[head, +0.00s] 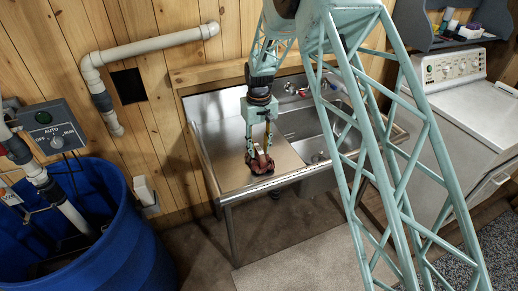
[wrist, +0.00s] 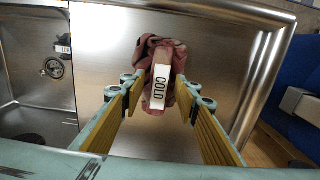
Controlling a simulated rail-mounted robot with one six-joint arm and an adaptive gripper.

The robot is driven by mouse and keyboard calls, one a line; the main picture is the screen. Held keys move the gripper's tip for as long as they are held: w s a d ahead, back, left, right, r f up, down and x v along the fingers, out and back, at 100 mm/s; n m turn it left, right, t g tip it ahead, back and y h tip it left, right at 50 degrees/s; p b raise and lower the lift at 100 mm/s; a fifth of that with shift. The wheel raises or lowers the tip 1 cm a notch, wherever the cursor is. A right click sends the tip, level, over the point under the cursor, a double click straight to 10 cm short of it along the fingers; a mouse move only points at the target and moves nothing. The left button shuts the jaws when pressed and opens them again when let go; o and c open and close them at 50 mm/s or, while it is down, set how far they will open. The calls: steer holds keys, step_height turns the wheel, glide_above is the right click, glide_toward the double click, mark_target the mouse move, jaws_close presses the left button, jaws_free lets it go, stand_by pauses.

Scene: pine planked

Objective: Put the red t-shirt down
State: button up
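The red t-shirt (head: 261,161) is a small crumpled bundle at the tips of my gripper (head: 260,150), over the flat steel drainboard near its front edge. The cloth's underside is hidden.
The steel drainboard (head: 222,150) is bare around the bundle. The sink basin (head: 305,125) lies to its right, with a tap behind. A blue barrel (head: 120,235) stands at the left and a white washing machine (head: 455,125) at the right. A wooden plank wall is behind.

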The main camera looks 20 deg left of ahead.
steer(key=shift+r, duration=0.1)
stand_by(0.3)
steer(key=shift+r, duration=6.05)
steer(key=shift+d+r, duration=0.1)
